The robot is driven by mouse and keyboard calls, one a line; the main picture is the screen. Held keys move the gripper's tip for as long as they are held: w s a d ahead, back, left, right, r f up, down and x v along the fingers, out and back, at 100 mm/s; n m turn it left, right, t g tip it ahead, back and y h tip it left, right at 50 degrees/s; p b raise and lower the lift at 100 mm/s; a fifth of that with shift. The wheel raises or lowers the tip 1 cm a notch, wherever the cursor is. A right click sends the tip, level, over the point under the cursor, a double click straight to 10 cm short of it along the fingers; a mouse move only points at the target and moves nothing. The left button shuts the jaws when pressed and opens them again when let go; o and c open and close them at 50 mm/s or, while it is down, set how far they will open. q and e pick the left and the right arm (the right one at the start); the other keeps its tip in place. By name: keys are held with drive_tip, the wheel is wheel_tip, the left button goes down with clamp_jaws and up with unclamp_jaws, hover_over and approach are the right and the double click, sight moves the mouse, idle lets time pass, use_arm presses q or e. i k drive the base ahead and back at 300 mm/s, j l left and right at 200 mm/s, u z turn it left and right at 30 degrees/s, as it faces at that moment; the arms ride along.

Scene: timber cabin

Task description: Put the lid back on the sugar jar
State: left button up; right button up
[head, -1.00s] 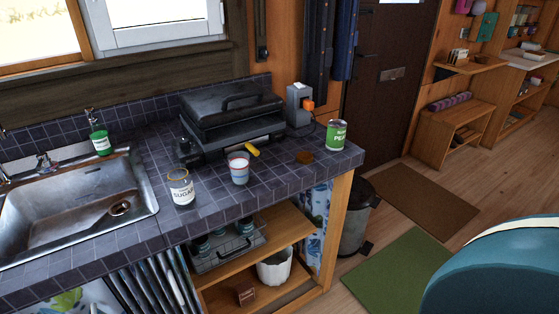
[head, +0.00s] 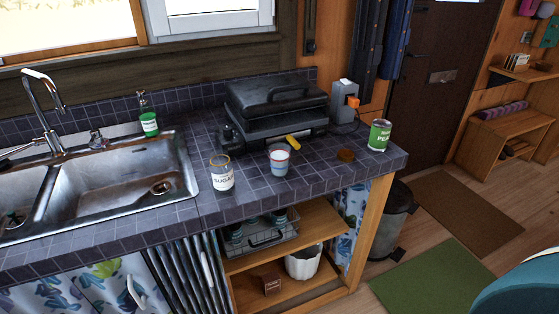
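The sugar jar (head: 221,176) is a clear glass jar with a white label reading "SUGAR". It stands upright and uncovered on the dark tiled counter, just right of the sink. A round, flat brown piece (head: 346,155), which looks like the wooden lid, lies on the counter to the right, near the green can. A cup stands between the two. Neither of my grippers shows in the head view.
On the counter are the red, white and blue cup (head: 279,160), a green pea can (head: 379,135), a black grill (head: 275,110) with a yellow-handled item (head: 293,142) at its front, and a green soap bottle (head: 148,118). The sink (head: 120,185) lies left. A bin (head: 395,220) stands right of the counter.

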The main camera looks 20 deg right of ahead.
sight(221, 167)
drive_tip(key=l+u, duration=0.2)
drive_tip(key=l, duration=0.3)
drive_tip(key=l+u, duration=0.25)
drive_tip(key=l, duration=0.3)
drive_tip(key=l+u, duration=0.2)
drive_tip(key=l, duration=0.3)
drive_tip(key=l+u, duration=0.25)
drive_tip(key=l, duration=0.25)
drive_tip(key=k+l+u, duration=0.2)
drive_tip(key=l, duration=0.3)
